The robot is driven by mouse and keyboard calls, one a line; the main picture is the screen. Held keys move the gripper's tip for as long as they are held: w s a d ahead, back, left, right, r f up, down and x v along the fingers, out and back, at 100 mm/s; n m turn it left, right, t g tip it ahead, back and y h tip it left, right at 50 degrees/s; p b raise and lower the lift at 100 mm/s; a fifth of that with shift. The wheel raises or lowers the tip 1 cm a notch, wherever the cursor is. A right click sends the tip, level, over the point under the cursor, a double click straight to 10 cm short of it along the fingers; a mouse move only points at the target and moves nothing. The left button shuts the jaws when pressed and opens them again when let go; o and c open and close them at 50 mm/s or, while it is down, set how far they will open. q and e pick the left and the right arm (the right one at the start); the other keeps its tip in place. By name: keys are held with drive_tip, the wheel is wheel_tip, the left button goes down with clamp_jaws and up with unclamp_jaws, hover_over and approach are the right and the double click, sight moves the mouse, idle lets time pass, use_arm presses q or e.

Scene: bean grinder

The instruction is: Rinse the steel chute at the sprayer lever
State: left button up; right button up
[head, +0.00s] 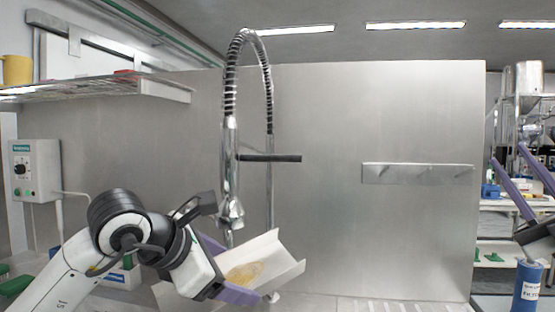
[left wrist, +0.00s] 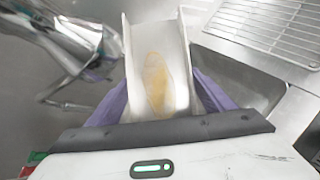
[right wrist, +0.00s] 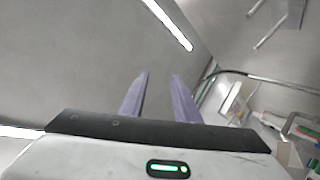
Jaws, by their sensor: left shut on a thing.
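The steel chute (head: 285,262) is a pale open trough with a yellow-brown stain on its floor. It is tilted just below and to the right of the hanging sprayer head (head: 231,212). My left gripper (head: 225,268) is shut on the chute, with purple fingers along its sides. In the left wrist view the chute (left wrist: 178,48) lies between the fingers, and the chrome sprayer (left wrist: 75,42) is close on its left. I cannot make out the sprayer lever clearly, and no water shows. My right gripper (right wrist: 160,95) is open and empty; its fingers (head: 527,178) show at the far right.
A steel splash wall (head: 400,230) stands behind the sprayer, with a hook rail (head: 418,173) on it. A wire rack (left wrist: 275,25) lies by the sink. A blue container (head: 527,287) stands low at right. A control box (head: 37,170) hangs at left.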

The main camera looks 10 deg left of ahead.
drive_tip(key=s+a+r+n+g+y, duration=0.1)
drive_tip(key=a+r+n+g+y, duration=0.1)
drive_tip(key=a+n+g, duration=0.65)
drive_tip(key=s+a+r+n+g+y, duration=0.1)
drive_tip(key=a+r+n+g, duration=0.1)
drive_tip(key=a+n+g, duration=0.65)
drive_tip(key=n+g+h, duration=0.2)
drive_tip(key=n+h, duration=0.4)
drive_tip(key=n, duration=0.4)
approach(277, 159)
drive_tip(key=a, duration=0.6)
drive_tip(key=w+a, duration=0.1)
drive_tip(key=a, duration=0.3)
drive_tip(key=shift+w+f, duration=0.1)
drive_tip(key=shift+f, duration=0.05)
clamp_jaws()
